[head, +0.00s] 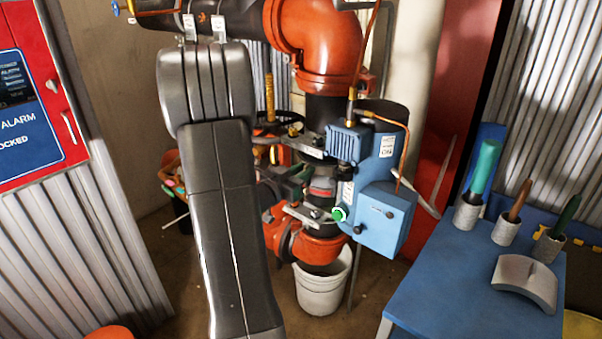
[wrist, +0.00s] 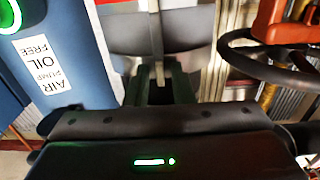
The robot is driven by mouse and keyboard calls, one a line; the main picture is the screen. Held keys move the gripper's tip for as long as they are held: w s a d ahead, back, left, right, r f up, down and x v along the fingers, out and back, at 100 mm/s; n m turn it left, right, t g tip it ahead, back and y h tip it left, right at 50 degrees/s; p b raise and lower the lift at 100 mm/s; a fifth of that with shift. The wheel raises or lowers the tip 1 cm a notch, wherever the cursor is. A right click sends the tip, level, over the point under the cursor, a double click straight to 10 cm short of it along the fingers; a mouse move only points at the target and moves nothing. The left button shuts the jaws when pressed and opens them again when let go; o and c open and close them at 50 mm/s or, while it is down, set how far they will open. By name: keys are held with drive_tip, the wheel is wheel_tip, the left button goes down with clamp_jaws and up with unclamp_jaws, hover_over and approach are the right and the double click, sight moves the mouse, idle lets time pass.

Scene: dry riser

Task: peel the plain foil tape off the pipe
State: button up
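The upright dark pipe (head: 321,188) stands in the middle of the head view, with a red and grey patch on it. My gripper (head: 303,181) reaches in from the left, close to this pipe; my arm hides part of the area. In the wrist view the two dark fingers (wrist: 160,88) are apart, pointing at a dark grey curved surface (wrist: 192,32). A narrow pale strip (wrist: 158,45) runs upright there and ends between the fingers. I cannot tell if this strip is the plain foil tape, or if the fingers touch it.
A blue pump unit (head: 384,210) is close on the pipe's right; its labelled side (wrist: 70,45) fills the wrist view's left. A black handwheel (wrist: 265,60) is at right there. A white bucket (head: 322,285) stands below. A blue table (head: 455,285) holds tools in cups.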

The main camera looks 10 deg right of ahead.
clamp_jaws()
drive_tip(key=shift+a, duration=0.1)
drive_tip(key=v, duration=0.9)
idle(0.8)
drive_tip(key=shift+p, duration=0.35)
